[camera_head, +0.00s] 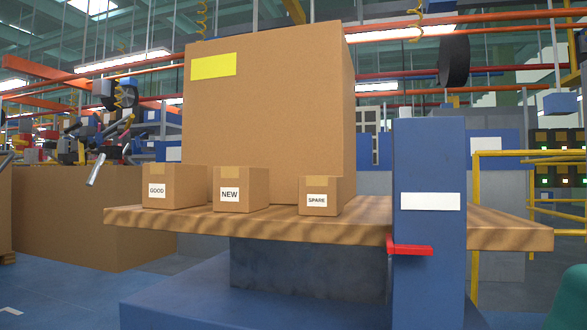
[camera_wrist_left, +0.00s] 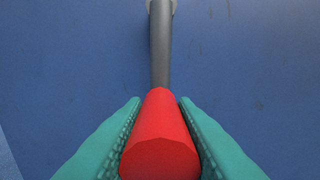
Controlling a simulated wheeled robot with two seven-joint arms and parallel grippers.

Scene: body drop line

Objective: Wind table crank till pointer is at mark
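A red crank handle (camera_wrist_left: 160,145) on a grey shaft (camera_wrist_left: 160,45) shows in the left wrist view, in front of a blue surface. My left gripper (camera_wrist_left: 160,108) has its teal fingers along both sides of the handle, seemingly pressed on it. In the head view, a wooden table (camera_head: 350,232) rests on a dark pedestal (camera_head: 300,268). A red pointer (camera_head: 410,249) sticks out at a blue post (camera_head: 430,150), at about the table's edge height. A white plate (camera_head: 430,201) on the post is higher than the pointer.
Small cartons labelled GOOD (camera_head: 172,188), NEW (camera_head: 240,190) and SPARE (camera_head: 319,196) stand on the table. A large carton (camera_head: 268,110) stands behind them. A blue base (camera_head: 200,300) spreads under the table. Yellow rails (camera_head: 500,153) stand at the right.

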